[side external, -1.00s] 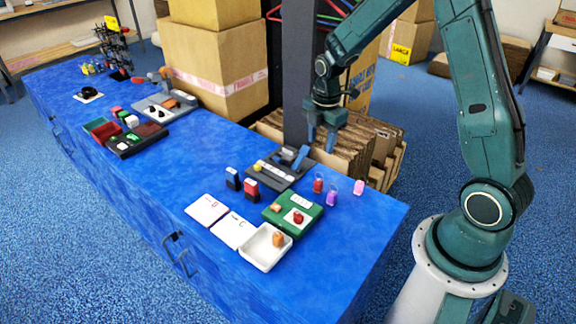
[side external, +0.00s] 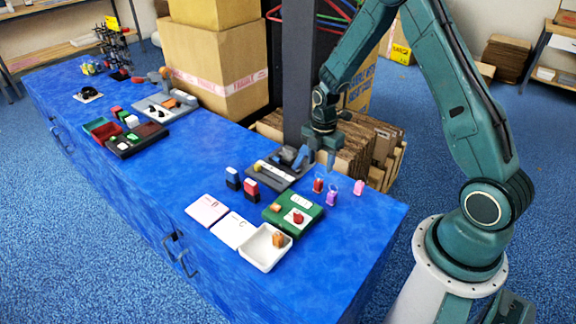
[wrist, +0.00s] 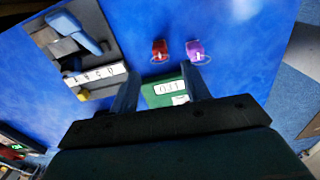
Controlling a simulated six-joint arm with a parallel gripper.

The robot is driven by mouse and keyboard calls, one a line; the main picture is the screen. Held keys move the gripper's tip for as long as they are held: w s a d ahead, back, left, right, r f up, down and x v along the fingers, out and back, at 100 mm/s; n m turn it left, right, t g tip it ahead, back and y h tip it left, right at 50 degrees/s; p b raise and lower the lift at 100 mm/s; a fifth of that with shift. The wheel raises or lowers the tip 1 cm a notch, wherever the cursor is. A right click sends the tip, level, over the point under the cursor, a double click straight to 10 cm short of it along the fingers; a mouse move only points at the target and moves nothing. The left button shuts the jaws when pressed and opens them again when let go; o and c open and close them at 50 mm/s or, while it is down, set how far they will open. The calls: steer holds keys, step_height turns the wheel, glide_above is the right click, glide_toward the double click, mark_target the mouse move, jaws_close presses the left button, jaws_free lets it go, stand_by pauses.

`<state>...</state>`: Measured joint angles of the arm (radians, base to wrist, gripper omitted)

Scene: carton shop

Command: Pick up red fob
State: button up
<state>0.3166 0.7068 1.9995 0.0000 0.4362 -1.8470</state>
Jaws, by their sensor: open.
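The red fob (side external: 318,186) stands on the blue table near its right end, just left of a purple fob (side external: 331,198). In the wrist view the red fob (wrist: 160,48) lies ahead of my fingertips, with the purple fob (wrist: 195,50) to its right. A clear loop shows around each one. My gripper (side external: 318,157) is open and empty, pointing down above and behind the red fob, apart from it. In the wrist view my gripper (wrist: 160,88) has its two fingers spread, with part of the green tray seen between them.
A pink fob (side external: 359,187) stands further right. A dark grey fixture (side external: 268,180) is close on the left. The green tray (side external: 277,221), white tray (side external: 258,258) and two stamp-like blocks stand nearer. A dark post (side external: 299,80) and cardboard (side external: 345,150) are behind.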

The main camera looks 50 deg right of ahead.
mark_target(319, 181)
steer(key=shift+f, duration=2.1)
steer(key=shift+f, duration=2.55)
jaws_close()
steer(key=shift+r, duration=0.1)
step_height(319, 181, up, 20)
